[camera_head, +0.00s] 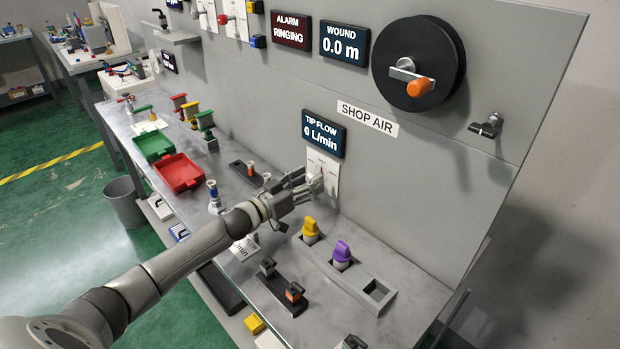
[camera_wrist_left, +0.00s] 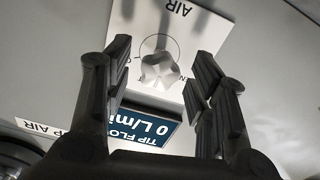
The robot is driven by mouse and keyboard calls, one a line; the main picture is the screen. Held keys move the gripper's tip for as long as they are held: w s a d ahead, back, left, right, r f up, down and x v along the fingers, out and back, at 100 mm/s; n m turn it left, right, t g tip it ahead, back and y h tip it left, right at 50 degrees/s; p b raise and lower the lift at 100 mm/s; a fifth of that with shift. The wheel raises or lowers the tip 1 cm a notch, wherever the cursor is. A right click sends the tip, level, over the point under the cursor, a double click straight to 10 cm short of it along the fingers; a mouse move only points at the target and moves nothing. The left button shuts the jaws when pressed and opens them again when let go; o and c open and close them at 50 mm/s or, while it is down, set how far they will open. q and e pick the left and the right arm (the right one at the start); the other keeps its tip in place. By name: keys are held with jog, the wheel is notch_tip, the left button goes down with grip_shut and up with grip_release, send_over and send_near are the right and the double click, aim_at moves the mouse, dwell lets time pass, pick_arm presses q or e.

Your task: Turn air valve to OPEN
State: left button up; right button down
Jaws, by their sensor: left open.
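The air valve is a pale metal knob (camera_wrist_left: 160,72) on a white plate (camera_head: 323,163) on the grey wall panel, below the "TIP FLOW 0 L/min" display (camera_head: 323,133). In the wrist view the plate appears upside down, with "AIR" printed on it. My left gripper (camera_head: 308,184) is at the plate in the head view. In the left wrist view, its two dark fingers (camera_wrist_left: 162,88) are spread apart, one on each side of the knob, with visible gaps. The gripper hides part of the plate in the head view. My right gripper is not in view.
A crank reel with an orange handle (camera_head: 418,87) and a small metal fixture (camera_head: 487,126) are on the panel to the right. Yellow (camera_head: 310,230) and purple (camera_head: 341,253) handled pieces stand on the bench below the gripper. Red (camera_head: 180,173) and green trays lie to the left.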

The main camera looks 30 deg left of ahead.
pick_arm(q)
jog(key=shift+w+d, duration=0.25)
jog(key=shift+w, duration=0.35)
jog(key=shift+c, duration=0.3)
jog(key=c, duration=1)
